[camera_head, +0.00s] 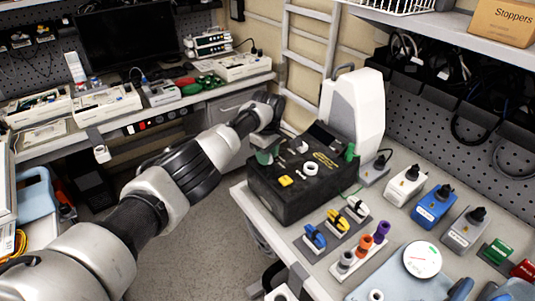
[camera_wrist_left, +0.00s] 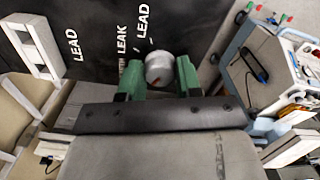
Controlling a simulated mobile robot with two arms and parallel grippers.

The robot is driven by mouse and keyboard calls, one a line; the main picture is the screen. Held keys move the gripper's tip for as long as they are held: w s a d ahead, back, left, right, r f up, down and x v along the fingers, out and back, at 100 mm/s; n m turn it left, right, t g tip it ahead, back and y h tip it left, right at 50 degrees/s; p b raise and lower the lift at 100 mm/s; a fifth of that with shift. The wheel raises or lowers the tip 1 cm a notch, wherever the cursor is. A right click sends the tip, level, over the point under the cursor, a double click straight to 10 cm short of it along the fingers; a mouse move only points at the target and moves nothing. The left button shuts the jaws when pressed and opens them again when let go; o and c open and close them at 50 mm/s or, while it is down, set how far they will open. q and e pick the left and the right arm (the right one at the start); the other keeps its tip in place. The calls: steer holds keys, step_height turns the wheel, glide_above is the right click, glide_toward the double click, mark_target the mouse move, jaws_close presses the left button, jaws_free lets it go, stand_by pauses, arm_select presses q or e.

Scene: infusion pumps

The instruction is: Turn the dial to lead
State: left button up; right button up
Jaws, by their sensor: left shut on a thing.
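The black test box (camera_head: 290,205) stands on the right-hand bench. My left gripper (camera_head: 264,155) is at its left side, by the face turned away from the head camera. In the left wrist view, my left gripper's green fingers (camera_wrist_left: 159,80) are shut on a round silver-grey dial (camera_wrist_left: 159,66), one finger on each side. A small red mark shows on the dial's lower edge. White words LEAD and LEAK stand on the black panel (camera_wrist_left: 100,35) above and left of the dial. In the head view the dial is hidden. My right gripper is not in view.
A white device (camera_head: 355,110) stands behind the box. Blue and yellow switches, coloured knobs and a round white gauge (camera_head: 422,259) cover the bench in front and to the right. In the left wrist view, a white handle-like bracket (camera_wrist_left: 35,45) is left of the dial.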

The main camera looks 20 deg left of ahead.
arm_select(q)
steer(key=m, duration=0.6)
steer(key=shift+m, duration=0.4)
steer(key=m, duration=1.2)
steer(key=shift+m, duration=0.4)
steer(key=m, duration=0.6)
steer(key=shift+r, duration=0.1)
steer(key=o, duration=0.9)
step_height(320, 180, up, 11)
steer(key=b, duration=0.2)
